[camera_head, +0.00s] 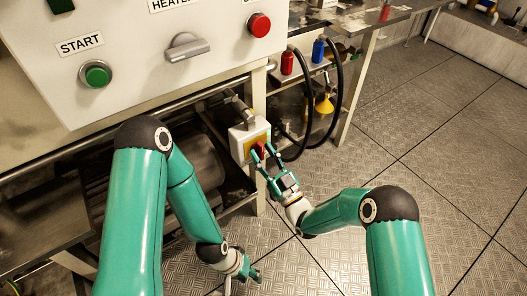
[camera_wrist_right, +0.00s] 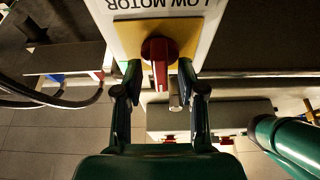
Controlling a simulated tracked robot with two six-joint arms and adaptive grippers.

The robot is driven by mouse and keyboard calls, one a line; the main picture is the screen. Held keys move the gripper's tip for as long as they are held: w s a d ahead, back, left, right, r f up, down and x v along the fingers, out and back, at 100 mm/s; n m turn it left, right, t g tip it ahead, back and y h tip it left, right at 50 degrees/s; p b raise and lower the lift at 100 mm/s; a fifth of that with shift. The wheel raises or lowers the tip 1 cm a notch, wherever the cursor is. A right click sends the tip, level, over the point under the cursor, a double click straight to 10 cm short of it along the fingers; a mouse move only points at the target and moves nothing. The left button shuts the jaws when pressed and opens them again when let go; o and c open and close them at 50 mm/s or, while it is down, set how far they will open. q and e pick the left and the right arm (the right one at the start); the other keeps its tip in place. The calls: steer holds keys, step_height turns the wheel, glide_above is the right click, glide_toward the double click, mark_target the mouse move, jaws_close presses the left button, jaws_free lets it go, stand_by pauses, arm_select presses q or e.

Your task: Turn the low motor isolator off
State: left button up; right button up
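The low motor isolator is a white box (camera_head: 238,135) with a yellow plate and a red rotary handle (camera_head: 260,149), low under the control panel in the head view. In the right wrist view its label LOW MOTOR (camera_wrist_right: 158,4) reads upside down, above the yellow plate (camera_wrist_right: 128,32) and red handle (camera_wrist_right: 159,52). The handle's grip bar lies along the picture's vertical. My right gripper (camera_wrist_right: 160,82) is open, one finger on each side of the handle, with visible gaps. My left gripper (camera_head: 252,270) hangs low over the floor, away from the isolator; its finger opening is too small to judge.
Above is the panel with a green START button (camera_head: 95,74), a grey heater handle (camera_head: 186,46) and a red button (camera_head: 259,25). Black hoses (camera_head: 337,95) and red and blue fittings (camera_head: 287,62) stand right of the isolator. The metal-plate floor (camera_head: 440,150) on the right is clear.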

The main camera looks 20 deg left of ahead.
steer(key=shift+w+a, duration=0.1)
jaws_close()
stand_by(0.3)
